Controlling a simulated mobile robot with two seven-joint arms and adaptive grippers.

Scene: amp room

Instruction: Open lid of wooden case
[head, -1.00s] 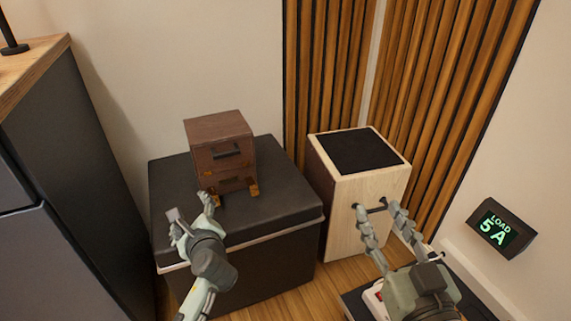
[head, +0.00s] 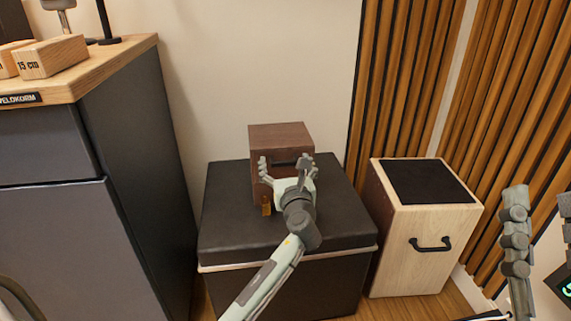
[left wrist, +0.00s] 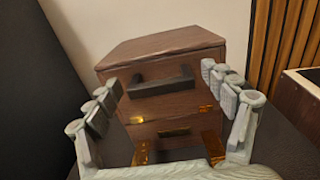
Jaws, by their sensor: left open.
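The wooden case (head: 280,135) is a small dark brown box with a black handle and brass fittings. It stands on a black padded bench (head: 232,215) and its lid looks shut. In the left wrist view the case (left wrist: 160,48) faces me, with its black handle (left wrist: 162,82) on the front. My left gripper (head: 284,168) is open and empty in front of the case, its fingers spread either side of the handle in the left wrist view (left wrist: 165,100). It hides part of the front in the head view. My right gripper (head: 540,205) is at the right edge, partly cut off, with its fingers apart.
A light wood box with a black top (head: 425,230) stands right of the bench. A dark cabinet (head: 135,180) with a wooden top stands at the left. Slatted wood panels (head: 400,80) and a pale wall close off the back.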

